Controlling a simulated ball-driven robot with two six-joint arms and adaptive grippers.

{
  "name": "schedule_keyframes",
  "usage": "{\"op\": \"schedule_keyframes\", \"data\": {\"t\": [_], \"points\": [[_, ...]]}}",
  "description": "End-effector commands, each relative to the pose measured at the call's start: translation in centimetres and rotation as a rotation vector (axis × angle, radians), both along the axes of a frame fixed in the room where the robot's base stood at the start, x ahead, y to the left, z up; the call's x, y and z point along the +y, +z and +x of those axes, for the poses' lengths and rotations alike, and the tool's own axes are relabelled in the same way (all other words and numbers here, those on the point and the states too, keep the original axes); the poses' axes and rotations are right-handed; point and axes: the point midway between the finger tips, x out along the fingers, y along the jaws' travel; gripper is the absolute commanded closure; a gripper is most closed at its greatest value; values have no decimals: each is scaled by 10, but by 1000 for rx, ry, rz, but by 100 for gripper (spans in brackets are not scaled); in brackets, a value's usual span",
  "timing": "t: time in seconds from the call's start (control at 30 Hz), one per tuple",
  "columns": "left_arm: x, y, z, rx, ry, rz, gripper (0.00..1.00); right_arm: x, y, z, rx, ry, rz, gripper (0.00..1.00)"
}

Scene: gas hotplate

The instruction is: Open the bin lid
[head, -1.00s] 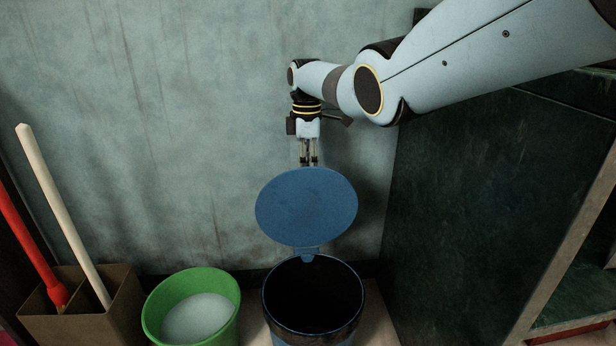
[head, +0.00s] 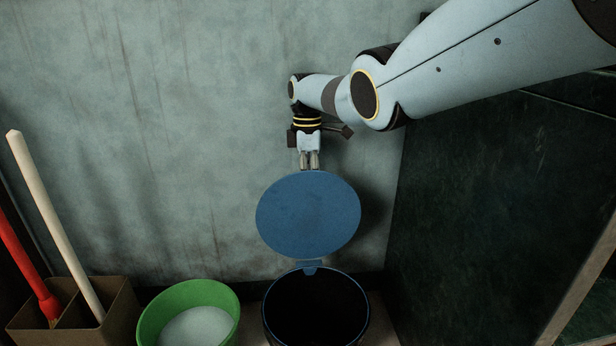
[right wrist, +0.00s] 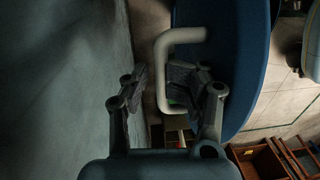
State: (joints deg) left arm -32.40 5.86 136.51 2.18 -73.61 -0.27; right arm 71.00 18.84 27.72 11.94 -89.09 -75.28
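The bin (head: 266,322) stands on the floor by the wall with its dark inside showing. Its round blue lid (head: 308,215) is swung up on the hinge at the back rim and stands raised. My right gripper (head: 309,160) points down at the lid's top edge, its fingertips partly hidden behind it. In the right wrist view, the lid's pale handle (right wrist: 162,72) lies between the two fingers of my right gripper (right wrist: 156,85). The fingers are partly apart; the right one is against or very near the handle, and a small gap shows at the left one. My left gripper is out of view.
A green bucket (head: 147,318) stands left of the bin. Further left, a brown box (head: 113,315) holds a pale handle and a red handle. A dark green panel (head: 480,210) rises on the right. The wall (head: 180,130) is close behind the lid.

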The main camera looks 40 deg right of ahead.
Motion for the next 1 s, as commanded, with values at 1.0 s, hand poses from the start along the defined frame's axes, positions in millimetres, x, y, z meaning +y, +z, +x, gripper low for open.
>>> {"op": "schedule_keyframes", "data": {"t": [1.0], "points": [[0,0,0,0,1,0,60,-4,111,9,-2,-1,-1,65]]}}
